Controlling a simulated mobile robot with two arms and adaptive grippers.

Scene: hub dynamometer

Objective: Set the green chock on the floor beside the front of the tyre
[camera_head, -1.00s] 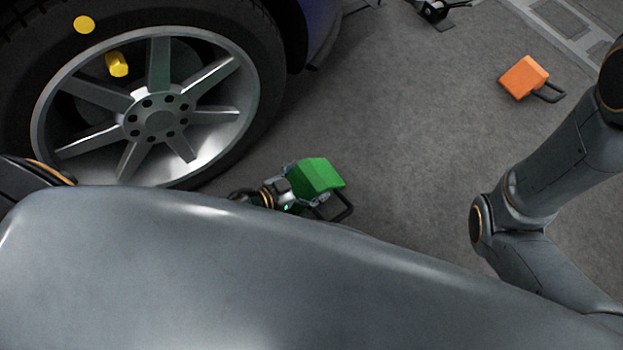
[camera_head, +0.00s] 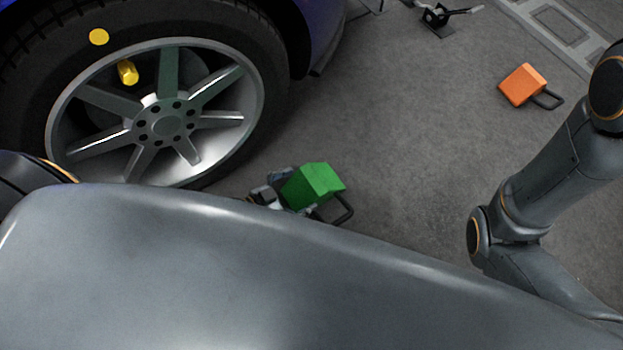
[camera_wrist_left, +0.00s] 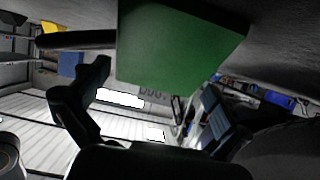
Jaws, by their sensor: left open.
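The green chock (camera_head: 313,186) is at the lower middle of the head view, just right of the tyre's lower edge (camera_head: 262,135), with its dark handle toward the lower right. It looks to be on the floor. My left gripper (camera_head: 276,192) is open at the chock's left side, partly hidden by my grey body. In the left wrist view the chock (camera_wrist_left: 180,45) fills the upper middle, with the spread fingers below it on either side. Whether a finger touches it I cannot tell. My right arm (camera_head: 540,180) shows at the right; its gripper is out of view.
An orange chock (camera_head: 522,85) with a dark handle lies on the floor at the upper right. A small black device (camera_head: 437,15) is at the top. The grey floor (camera_head: 410,120) between the wheel and my right arm is clear.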

